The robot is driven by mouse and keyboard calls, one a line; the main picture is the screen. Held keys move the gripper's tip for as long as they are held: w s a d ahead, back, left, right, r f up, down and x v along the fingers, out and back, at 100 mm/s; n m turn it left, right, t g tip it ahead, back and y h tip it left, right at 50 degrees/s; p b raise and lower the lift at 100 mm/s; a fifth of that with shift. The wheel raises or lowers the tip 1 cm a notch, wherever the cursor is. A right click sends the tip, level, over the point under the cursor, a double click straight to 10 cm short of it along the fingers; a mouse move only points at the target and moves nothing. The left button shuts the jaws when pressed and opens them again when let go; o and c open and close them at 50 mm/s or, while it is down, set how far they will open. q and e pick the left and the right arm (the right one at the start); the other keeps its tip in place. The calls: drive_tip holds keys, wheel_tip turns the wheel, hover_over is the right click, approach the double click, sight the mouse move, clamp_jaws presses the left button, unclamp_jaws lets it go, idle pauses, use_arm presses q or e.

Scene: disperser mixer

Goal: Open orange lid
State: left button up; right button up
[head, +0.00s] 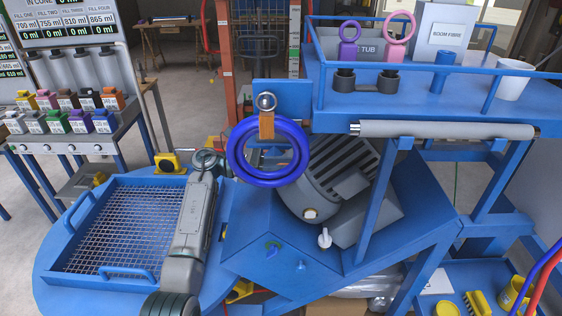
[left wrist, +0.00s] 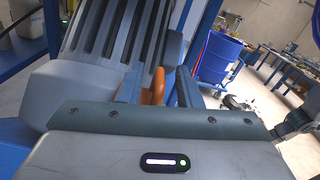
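In the left wrist view, my left gripper (left wrist: 158,90) shows its two dark fingers spread apart. An orange part (left wrist: 157,86) stands between them, with a visible gap toward the right finger. I cannot tell whether it touches the left one. I cannot tell whether both views show the same orange part. My left arm shows in the head view, but its fingers cannot be made out. My right gripper is in neither view.
The grey finned motor (head: 340,178) stands close beside the ring and fills the upper left of the wrist view (left wrist: 105,40). A blue-framed mesh grate (head: 130,228) is at the left. A shelf with a grey roller (head: 445,130) is at the upper right.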

use_arm(q)
clamp_jaws()
drive_tip(key=shift+w, duration=0.1)
